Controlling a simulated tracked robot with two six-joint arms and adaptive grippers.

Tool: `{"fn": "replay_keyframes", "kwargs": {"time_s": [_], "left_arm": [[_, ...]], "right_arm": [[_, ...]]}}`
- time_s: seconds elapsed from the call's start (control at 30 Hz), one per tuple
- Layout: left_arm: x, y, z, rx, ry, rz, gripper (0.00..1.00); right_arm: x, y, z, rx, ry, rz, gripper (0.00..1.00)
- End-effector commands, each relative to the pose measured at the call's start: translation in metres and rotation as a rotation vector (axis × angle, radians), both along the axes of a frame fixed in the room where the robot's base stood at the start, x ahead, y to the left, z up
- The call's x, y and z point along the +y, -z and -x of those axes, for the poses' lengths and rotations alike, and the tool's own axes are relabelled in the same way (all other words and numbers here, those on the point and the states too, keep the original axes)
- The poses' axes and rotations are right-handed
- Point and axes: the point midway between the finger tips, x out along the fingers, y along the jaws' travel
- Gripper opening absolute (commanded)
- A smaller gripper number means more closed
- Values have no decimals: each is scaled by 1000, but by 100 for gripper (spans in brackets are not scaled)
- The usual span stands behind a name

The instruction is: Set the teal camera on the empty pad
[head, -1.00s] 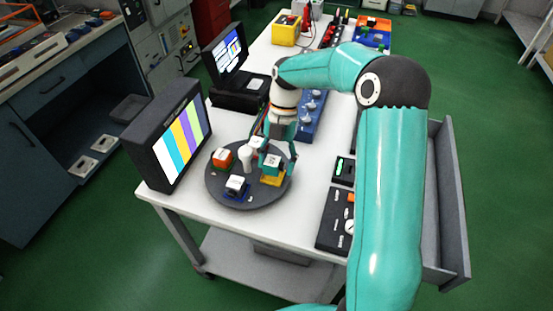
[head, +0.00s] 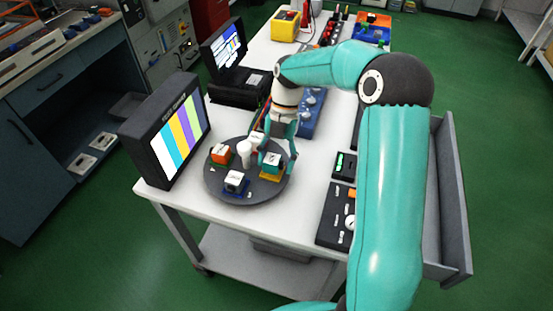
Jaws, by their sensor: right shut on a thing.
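The teal camera (head: 271,160) is a small box with a pale top, at the right side of the dark round plate (head: 215,190). My right gripper (head: 277,158) reaches down from above, with a finger on either side of the teal camera, and is shut on it. A yellow pad (head: 270,176) is directly under the teal camera; I cannot tell whether they touch. An orange camera (head: 221,155) and a white-topped camera on a blue pad (head: 235,181) also sit on the plate. My left gripper is out of view.
A white post (head: 244,153) stands at the plate's middle, close to my right gripper. A monitor with colour bars (head: 180,137) stands left of the plate. Dark control boxes (head: 337,212) lie to the right. The white table's front edge (head: 230,222) is clear.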

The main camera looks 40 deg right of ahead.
Motion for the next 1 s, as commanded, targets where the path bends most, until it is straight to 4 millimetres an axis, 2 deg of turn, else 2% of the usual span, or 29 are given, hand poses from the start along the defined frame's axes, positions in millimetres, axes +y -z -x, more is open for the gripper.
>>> {"fn": "replay_keyframes", "kwargs": {"time_s": [0.47,1.0], "left_arm": [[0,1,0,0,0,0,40],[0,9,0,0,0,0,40]], "right_arm": [[0,0,0,0,-1,0,28],[0,11,0,0,-1,0,28]]}}
